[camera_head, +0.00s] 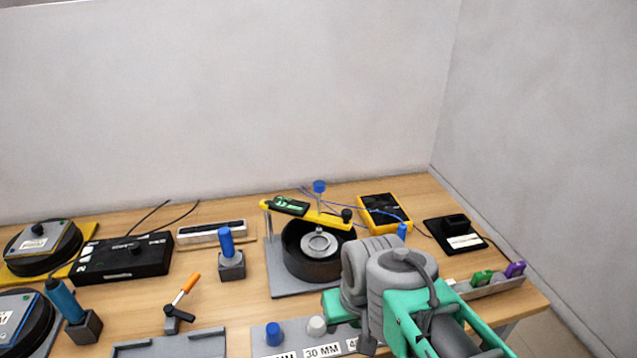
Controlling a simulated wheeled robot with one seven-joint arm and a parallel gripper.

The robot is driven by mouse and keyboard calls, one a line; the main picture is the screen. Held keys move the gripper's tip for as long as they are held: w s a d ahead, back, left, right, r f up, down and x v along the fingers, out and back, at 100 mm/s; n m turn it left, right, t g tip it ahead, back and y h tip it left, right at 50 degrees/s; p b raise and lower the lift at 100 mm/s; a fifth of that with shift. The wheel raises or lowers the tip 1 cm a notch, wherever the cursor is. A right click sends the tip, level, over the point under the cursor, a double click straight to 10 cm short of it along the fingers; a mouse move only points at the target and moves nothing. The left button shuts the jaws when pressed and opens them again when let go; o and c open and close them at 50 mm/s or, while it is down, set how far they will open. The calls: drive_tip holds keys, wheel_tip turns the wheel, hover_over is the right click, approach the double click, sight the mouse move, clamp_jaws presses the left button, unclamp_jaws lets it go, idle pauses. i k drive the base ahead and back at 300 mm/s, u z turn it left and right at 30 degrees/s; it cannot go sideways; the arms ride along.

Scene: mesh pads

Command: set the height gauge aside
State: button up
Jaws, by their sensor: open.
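No object here is plainly marked as the height gauge, and I cannot tell for sure which one it is. A grey holder (263,343) at the front centre carries a blue-topped peg (273,333) and a white-topped peg (317,325), with labels such as "30 MM" beside them. My green and grey arm reaches in from the bottom right and covers the holder's right end. My gripper's fingers are not visible behind the arm.
A yellow bar (328,217) crosses above a black ring (309,268) on a grey plate. A yellow meter (384,213), black box (122,258), blue-handled tool (226,243) and orange-handled tool (188,287) stand around. A grey rack (491,289) lies right. Bare wood shows left of the plate.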

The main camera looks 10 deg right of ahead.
sight(281, 205)
drive_tip(key=u, duration=0.55)
drive_tip(key=k, duration=1.3)
drive_tip(key=u, duration=0.85)
drive_tip(key=i, duration=1.25)
drive_tip(key=z, duration=0.85)
